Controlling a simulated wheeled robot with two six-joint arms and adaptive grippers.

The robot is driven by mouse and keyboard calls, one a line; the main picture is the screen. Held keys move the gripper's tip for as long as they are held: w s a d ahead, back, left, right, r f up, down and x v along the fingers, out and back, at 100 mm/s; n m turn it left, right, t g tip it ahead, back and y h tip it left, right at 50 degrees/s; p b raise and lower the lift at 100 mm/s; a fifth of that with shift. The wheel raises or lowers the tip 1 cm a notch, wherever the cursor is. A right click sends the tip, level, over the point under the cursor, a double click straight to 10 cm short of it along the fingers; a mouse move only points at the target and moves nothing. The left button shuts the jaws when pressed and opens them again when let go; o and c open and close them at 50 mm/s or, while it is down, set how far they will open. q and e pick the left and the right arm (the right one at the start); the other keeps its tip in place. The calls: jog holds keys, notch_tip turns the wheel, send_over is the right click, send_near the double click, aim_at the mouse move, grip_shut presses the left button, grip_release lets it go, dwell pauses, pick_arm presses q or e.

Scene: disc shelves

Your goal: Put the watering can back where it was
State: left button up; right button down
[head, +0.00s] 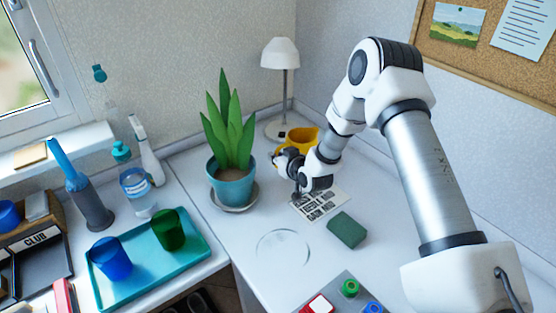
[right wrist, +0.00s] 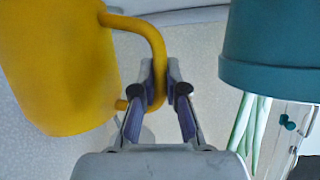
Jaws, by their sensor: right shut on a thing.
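The yellow watering can (head: 302,135) is at the back of the right-hand counter, in front of the lamp and right of the potted plant. My right gripper (head: 280,160) partly hides it in the head view. In the right wrist view the can's body (right wrist: 65,70) fills the left side, and its curved handle (right wrist: 150,38) runs between the fingertips. My right gripper (right wrist: 160,82) is shut on this handle. I cannot tell whether the can touches the counter. My left gripper is not in view.
The plant's teal pot (head: 231,186) stands close left of the gripper; it also shows in the right wrist view (right wrist: 270,50). A white lamp (head: 281,54) stands behind. A patterned card (head: 322,204), a green sponge (head: 347,230) and a faint ring (head: 283,261) lie in front.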

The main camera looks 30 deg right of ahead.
jog(key=shift+w+d+f, duration=0.2)
jog(key=shift+w+f, duration=0.05)
jog(key=shift+f, duration=0.35)
jog(key=shift+w+d+f, duration=0.2)
jog(key=shift+w+f, duration=0.05)
jog(key=shift+f, duration=0.4)
jog(key=shift+w+d+f, duration=0.2)
jog(key=shift+w+f, duration=0.05)
jog(key=shift+f, duration=0.35)
jog(key=shift+f, duration=0.15)
jog(key=c, duration=1.2)
grip_release()
